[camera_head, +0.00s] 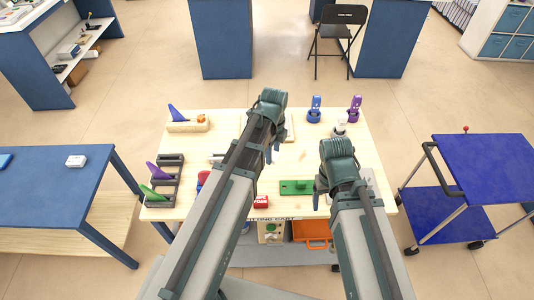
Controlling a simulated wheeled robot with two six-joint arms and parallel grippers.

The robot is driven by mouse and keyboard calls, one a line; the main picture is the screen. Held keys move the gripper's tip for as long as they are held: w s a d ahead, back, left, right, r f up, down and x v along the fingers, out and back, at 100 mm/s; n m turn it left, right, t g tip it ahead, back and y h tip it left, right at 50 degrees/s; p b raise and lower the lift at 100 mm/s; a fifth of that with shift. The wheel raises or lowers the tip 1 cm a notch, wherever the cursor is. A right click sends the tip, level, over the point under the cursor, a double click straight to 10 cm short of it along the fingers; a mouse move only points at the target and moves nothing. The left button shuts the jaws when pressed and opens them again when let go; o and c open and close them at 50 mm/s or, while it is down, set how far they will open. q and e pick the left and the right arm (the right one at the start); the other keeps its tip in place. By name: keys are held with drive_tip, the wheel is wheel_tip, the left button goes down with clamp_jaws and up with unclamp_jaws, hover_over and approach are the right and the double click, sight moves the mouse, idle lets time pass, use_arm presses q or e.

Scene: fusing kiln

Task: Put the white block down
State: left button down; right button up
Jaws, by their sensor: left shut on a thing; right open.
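My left gripper (272,152) is over the middle of the pale wooden table (232,122). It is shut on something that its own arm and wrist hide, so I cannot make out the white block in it. My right gripper (319,192) is open at the right of the table, beside the right end of a green board (296,187) with a knob. Whether it touches the board I cannot tell.
A wooden holder (188,126) and dark trays (162,182) with purple and green pieces stand at the left. Blue and purple items (315,110) and a white item (341,122) stand at the back right. A red block (261,202) lies at the front. A blue cart (487,165) is right.

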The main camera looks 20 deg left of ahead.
use_arm(q)
drive_tip(key=a+n, duration=0.3)
drive_tip(key=n, duration=0.3)
drive_tip(key=b, duration=0.7)
hover_over(266, 175)
wheel_tip(266, 175, down, 7)
drive_tip(key=shift+r, duration=0.15)
wheel_tip(266, 175, down, 4)
drive_tip(key=b, duration=0.3)
drive_tip(key=shift+r, duration=0.15)
drive_tip(key=shift+b, duration=0.3)
drive_tip(key=shift+c, duration=1.3)
unclamp_jaws()
